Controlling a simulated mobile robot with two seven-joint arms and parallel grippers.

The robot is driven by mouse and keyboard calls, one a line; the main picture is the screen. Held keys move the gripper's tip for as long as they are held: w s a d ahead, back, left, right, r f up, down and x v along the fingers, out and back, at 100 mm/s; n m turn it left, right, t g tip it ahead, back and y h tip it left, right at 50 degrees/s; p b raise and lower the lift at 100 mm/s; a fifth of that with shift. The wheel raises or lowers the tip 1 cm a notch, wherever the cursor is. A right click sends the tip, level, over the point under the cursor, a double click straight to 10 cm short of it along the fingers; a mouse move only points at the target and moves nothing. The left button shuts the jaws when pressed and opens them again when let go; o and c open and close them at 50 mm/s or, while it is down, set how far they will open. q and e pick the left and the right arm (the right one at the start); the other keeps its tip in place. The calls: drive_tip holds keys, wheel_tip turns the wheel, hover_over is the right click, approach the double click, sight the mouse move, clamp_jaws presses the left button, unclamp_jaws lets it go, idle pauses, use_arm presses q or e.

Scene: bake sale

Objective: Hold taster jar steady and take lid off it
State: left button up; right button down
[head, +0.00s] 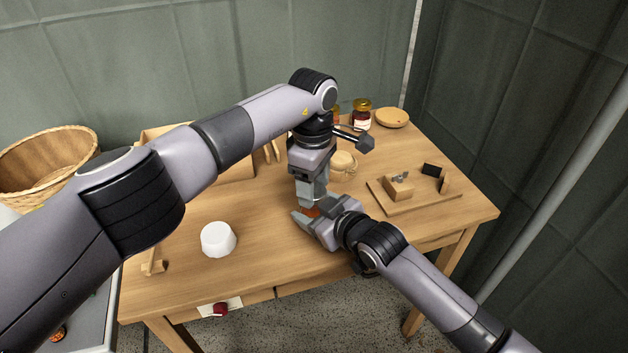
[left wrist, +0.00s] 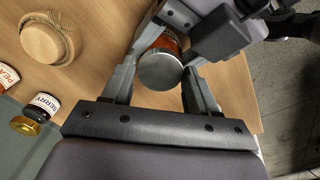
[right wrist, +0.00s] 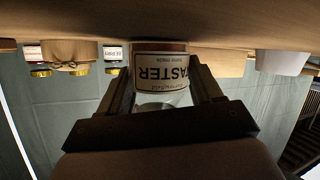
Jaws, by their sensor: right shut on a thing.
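The taster jar (head: 312,211) stands near the front edge of the wooden table, mostly hidden by my grippers in the head view. Its cream label reading TASTER shows upside down in the right wrist view (right wrist: 162,68). My right gripper (head: 309,222) is shut on the jar's body, one finger on each side. The round grey lid (left wrist: 160,70) is on the jar and faces the left wrist camera. My left gripper (head: 311,200) points down from above, its open fingers on either side of the lid. Whether a finger touches the lid I cannot tell.
A twine-tied round pot (left wrist: 47,40) and labelled jars (head: 361,115) stand behind. A wooden board (head: 430,202) with a block lies right. A white tub (head: 218,239) stands left on clear tabletop (head: 265,235). A wicker basket (head: 45,160) is far left.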

use_arm(q)
drive_tip(key=c, duration=0.7)
use_arm(e)
drive_tip(key=shift+s+f, duration=0.15)
drive_tip(key=shift+f, duration=0.2)
use_arm(q)
drive_tip(key=shift+o, duration=0.2)
drive_tip(key=n, duration=1.3)
drive_tip(key=shift+a, duration=0.1)
drive_tip(key=n, duration=0.7)
drive_tip(key=shift+n, duration=0.3)
drive_tip(key=n, duration=0.6)
drive_tip(key=shift+s, duration=0.1)
drive_tip(key=shift+r, duration=0.15)
drive_tip(key=shift+r, duration=1.05)
